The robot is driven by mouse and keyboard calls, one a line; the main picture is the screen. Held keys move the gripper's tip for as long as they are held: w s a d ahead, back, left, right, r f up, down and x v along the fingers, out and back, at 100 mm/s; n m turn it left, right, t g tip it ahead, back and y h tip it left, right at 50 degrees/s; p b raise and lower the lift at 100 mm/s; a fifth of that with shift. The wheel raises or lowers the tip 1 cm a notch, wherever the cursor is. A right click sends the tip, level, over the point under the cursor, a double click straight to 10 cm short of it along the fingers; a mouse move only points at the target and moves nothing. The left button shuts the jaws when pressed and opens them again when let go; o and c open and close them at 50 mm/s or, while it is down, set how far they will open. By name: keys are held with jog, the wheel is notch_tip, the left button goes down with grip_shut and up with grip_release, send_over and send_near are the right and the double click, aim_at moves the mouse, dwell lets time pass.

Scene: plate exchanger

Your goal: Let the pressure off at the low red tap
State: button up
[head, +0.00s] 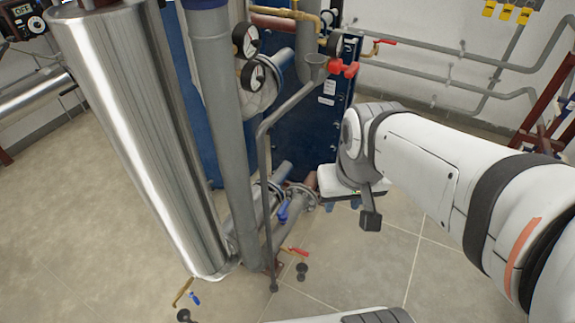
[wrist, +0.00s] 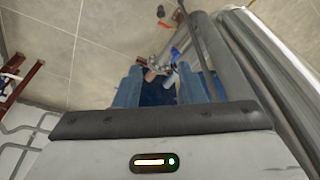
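The low red tap (head: 295,251) is a red lever near the floor, at the foot of the pipes. Its lever looks roughly level. In the wrist view a small reddish spot near the top edge may be this tap, but it is too small to be sure. My gripper (head: 341,206) points downward, to the right of and above the tap, and is apart from it. In the wrist view its two blue fingers (wrist: 158,76) stand apart with nothing gripped between them; pipes show beyond them.
A blue-handled valve (head: 284,211) sits on the low pipes just above the tap. A grey vertical pipe (head: 226,120) and a shiny steel cylinder (head: 135,130) stand to the left. Higher red handles (head: 343,68) are on the exchanger. Tiled floor (head: 400,260) is clear at right.

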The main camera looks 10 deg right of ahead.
jog(key=shift+o, duration=0.5)
jog(key=shift+a, duration=0.1)
jog(key=m+y+b, duration=1.6)
jog(key=m+b, duration=0.2)
jog(key=b, duration=0.7)
send_over(303, 252)
jog(key=s+d, duration=0.2)
jog(key=s, duration=0.2)
notch_tip(303, 252, down, 56)
jog(key=d+f+m+t+h+b, duration=0.1)
jog(key=d+f+m+t+b, duration=0.2)
jog(key=f, duration=0.6)
jog(key=d+f+m+t+b, duration=0.15)
jog(key=f+m+t, duration=0.3)
jog(key=f, duration=0.55)
jog(key=shift+n, duration=0.25)
jog(key=b+x, duration=0.2)
jog(key=x, duration=0.5)
jog(key=shift+w+a+r+b, duration=0.1)
jog(key=shift+a+r+b, duration=0.05)
jog(key=shift+a+b, duration=0.2)
grip_shut()
